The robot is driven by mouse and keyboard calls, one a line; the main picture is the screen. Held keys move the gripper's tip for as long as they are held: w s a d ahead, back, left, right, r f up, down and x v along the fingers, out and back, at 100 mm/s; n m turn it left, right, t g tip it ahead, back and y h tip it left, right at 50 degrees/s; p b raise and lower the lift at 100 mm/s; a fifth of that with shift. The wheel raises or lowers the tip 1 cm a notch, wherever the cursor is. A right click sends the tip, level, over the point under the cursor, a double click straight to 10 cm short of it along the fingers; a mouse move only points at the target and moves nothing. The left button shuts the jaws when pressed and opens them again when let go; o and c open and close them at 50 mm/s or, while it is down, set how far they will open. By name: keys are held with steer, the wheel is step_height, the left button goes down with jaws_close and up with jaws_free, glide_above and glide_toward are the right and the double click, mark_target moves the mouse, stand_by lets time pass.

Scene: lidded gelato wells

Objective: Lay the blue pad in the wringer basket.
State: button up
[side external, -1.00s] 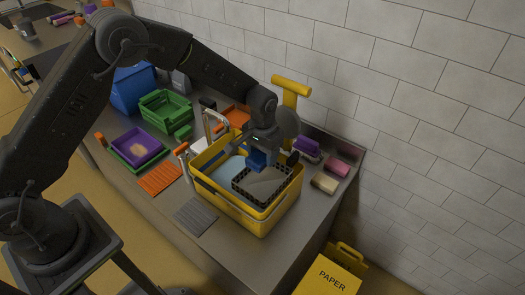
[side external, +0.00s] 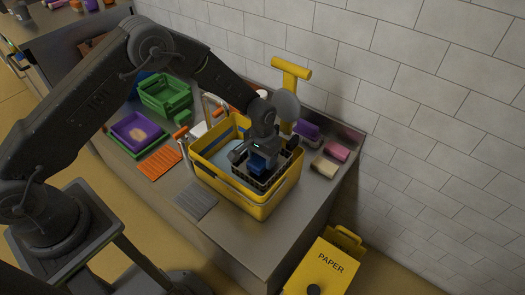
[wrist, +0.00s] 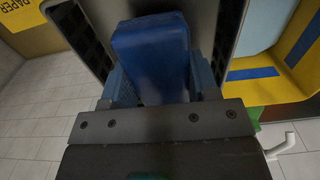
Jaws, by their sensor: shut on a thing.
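The blue pad (side external: 257,165) is held in my gripper (side external: 260,158), which is shut on it. In the wrist view the blue pad (wrist: 152,58) stands between the two fingers. The wringer basket is the dark, perforated basket (side external: 238,183) in the right part of the yellow bucket (side external: 262,211). My gripper and the pad are over or within the basket's opening. I cannot tell whether the pad touches the basket floor. The basket's dark walls (wrist: 75,35) flank the pad in the wrist view. My gripper hides part of the basket.
A yellow T-shaped handle (side external: 290,75) rises behind the bucket. Purple, pink and tan sponges (side external: 324,166) lie to the right. A green crate (side external: 165,95), a purple tray (side external: 137,132) and an orange cloth (side external: 160,163) lie to the left. A grey ribbed mat (side external: 195,201) is in front.

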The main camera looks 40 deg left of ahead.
steer(key=shift+f, duration=0.3)
steer(key=shift+f, duration=0.4)
stand_by(0.5)
steer(key=o, duration=1)
steer(key=shift+r, duration=0.1)
step_height(320, 180, up, 14)
steer(key=shift+f, duration=0.15)
